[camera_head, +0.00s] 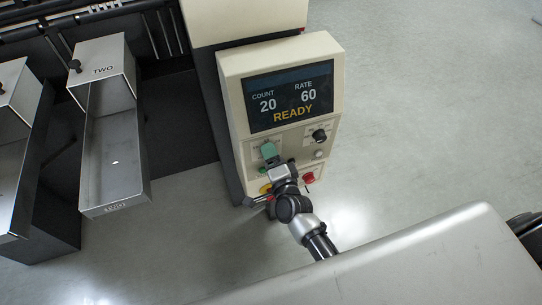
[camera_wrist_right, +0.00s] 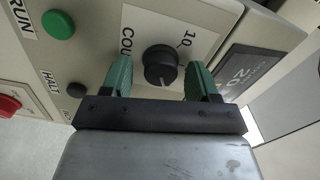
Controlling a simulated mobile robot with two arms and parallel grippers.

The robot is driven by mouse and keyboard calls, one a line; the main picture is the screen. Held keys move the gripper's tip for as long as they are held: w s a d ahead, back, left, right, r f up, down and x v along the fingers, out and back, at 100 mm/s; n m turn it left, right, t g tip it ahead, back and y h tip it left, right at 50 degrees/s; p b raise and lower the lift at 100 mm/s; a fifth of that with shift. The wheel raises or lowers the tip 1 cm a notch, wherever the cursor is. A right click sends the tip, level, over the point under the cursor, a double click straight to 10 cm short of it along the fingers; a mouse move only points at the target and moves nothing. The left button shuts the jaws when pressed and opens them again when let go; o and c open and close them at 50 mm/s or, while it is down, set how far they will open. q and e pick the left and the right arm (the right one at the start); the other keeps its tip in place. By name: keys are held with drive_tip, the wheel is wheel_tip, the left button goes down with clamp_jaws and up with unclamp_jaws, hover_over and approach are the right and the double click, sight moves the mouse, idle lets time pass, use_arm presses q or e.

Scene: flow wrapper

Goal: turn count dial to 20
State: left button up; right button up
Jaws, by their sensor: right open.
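The count dial (camera_wrist_right: 161,66) is a black round knob with a pale pointer line, on the cream panel in the right wrist view. My right gripper (camera_wrist_right: 160,78) has its green fingers open, one on each side of the dial, with a gap to each; I cannot tell how deep they reach. In the head view my right gripper (camera_head: 270,152) is at the panel's left side and hides the dial. The display (camera_head: 289,97) reads COUNT 20, RATE 60, READY. My left gripper is not in view.
The rate dial (camera_head: 319,136) is right of my gripper. A green RUN button (camera_wrist_right: 58,24), a dark HALT button (camera_wrist_right: 76,90) and a red control (camera_wrist_right: 9,105) are nearby. Metal bins, one marked TWO (camera_head: 113,150), stand at left. The floor at right is clear.

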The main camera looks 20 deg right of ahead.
drive_tip(key=s, duration=1)
drive_tip(key=shift+s+d, duration=0.15)
drive_tip(key=shift+s, duration=0.25)
drive_tip(key=s+f+n+g+y+p, duration=0.1)
drive_tip(key=s+f+n+g, duration=0.35)
drive_tip(key=f, duration=0.65)
drive_tip(key=s+f+n+g+y, duration=0.1)
drive_tip(key=s+f+n+g, duration=0.3)
drive_tip(key=f, duration=0.7)
drive_tip(key=s+d+f+n+g+h, duration=0.1)
drive_tip(key=s+d+f+n+g, duration=0.1)
drive_tip(key=s, duration=0.6)
drive_tip(key=s+d+f+n+g+p, duration=0.1)
drive_tip(key=s+d+f+n+g, duration=0.2)
drive_tip(key=s+f, duration=0.4)
drive_tip(key=s+d+f+n+g+h, duration=0.1)
drive_tip(key=s+d+f+n+g, duration=0.2)
drive_tip(key=s, duration=0.6)
drive_tip(key=shift+s+f+n+h+p, duration=0.15)
drive_tip(key=shift+f+n+h+p, duration=0.2)
drive_tip(key=shift+f+n, duration=0.4)
